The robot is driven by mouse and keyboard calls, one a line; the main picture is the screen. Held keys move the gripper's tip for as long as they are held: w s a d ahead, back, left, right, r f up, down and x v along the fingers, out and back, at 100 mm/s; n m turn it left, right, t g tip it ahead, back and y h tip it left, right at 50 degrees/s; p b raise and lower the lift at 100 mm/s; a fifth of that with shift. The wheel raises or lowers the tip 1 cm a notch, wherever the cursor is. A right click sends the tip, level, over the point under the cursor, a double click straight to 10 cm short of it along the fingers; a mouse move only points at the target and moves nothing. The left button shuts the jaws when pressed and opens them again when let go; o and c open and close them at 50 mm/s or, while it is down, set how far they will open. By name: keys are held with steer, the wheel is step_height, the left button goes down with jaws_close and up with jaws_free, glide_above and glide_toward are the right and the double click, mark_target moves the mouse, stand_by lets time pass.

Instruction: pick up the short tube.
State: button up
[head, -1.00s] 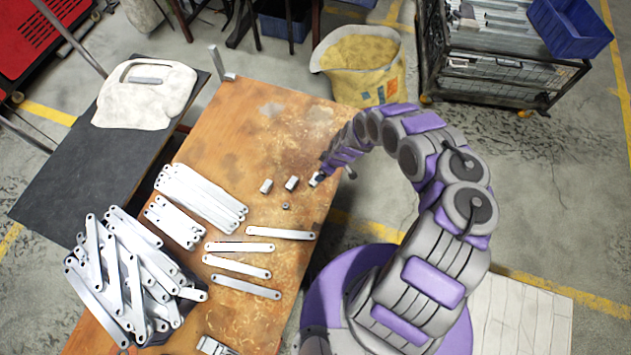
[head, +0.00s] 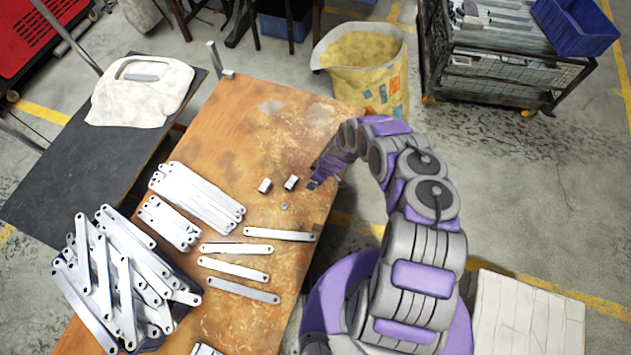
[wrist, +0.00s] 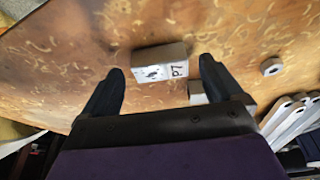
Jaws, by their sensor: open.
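A short pale metal tube (wrist: 160,62) with dark markings lies on the brown tabletop in the wrist view, between and slightly beyond the fingertips. My gripper (wrist: 161,70) is open, with one dark finger on each side of it and gaps showing. In the head view my gripper (head: 314,184) is over the table's right edge area and hides this tube. Two similar short tubes, one (head: 291,182) nearer and one (head: 265,185) farther left, lie beside it. Another tube piece (wrist: 198,92) shows partly behind the right finger in the wrist view.
Several flat brackets (head: 236,268) and a bracket pile (head: 110,270) cover the table's near left. The far tabletop (head: 270,110) is mostly clear. A yellow sack (head: 365,75) stands beyond.

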steer(key=shift+a+f, duration=0.15)
steer(key=shift+f, duration=0.35)
steer(key=shift+c, duration=0.3)
steer(key=c, duration=1.1)
